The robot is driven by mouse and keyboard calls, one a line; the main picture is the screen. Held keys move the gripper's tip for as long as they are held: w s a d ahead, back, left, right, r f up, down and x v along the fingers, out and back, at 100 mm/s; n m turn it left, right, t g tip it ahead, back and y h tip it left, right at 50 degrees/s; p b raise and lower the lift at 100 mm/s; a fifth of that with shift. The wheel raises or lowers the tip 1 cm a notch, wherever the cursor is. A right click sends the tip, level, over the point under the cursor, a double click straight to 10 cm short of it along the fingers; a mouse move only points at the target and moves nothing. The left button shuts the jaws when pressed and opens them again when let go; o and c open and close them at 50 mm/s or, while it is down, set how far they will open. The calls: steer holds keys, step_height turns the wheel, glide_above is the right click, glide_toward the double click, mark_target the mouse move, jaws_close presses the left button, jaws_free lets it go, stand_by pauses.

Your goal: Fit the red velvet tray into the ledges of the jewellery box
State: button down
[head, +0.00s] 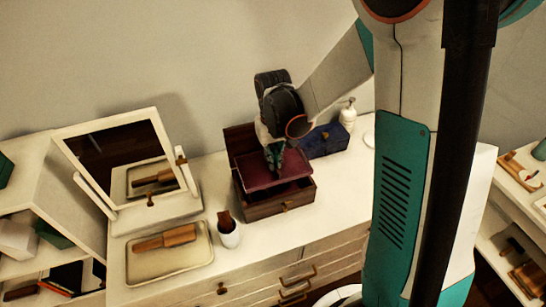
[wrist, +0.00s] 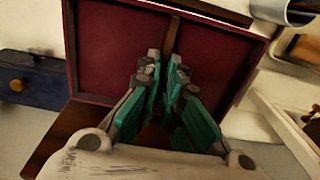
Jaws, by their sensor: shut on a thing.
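The jewellery box (head: 283,203) is dark wood with its lid (head: 240,139) standing open at the back, on the white dresser. The red velvet tray (head: 262,176) is over the box opening. It also shows in the wrist view (wrist: 110,45), with two compartments and a wooden divider (wrist: 171,36). My gripper (head: 274,163) is shut on the tray at the divider, fingers pointing down. In the head view the tray looks slightly tilted, and part of the box interior shows at the front right. The ledges are hidden, and I cannot tell whether the tray touches the box.
A blue box (head: 324,142) and a white pump bottle (head: 348,115) stand right of the jewellery box. A white cup (head: 229,236) stands to its front left. Further left are a shallow tray (head: 140,286) with a brush and a mirror (head: 118,157).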

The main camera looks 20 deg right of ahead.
steer(key=shift+f+b, duration=1.5)
steer(key=shift+f, duration=0.5)
steer(key=shift+f+b, duration=1.2)
steer(key=shift+b, duration=0.2)
stand_by(0.6)
steer(key=shift+r, duration=0.1)
steer(key=shift+r+p, duration=0.6)
steer(key=shift+r, duration=0.25)
steer(key=shift+b, duration=0.35)
stand_by(1.4)
steer(key=shift+f+b, duration=0.75)
steer(key=shift+f, duration=0.15)
steer(key=c, duration=1.7)
jaws_free()
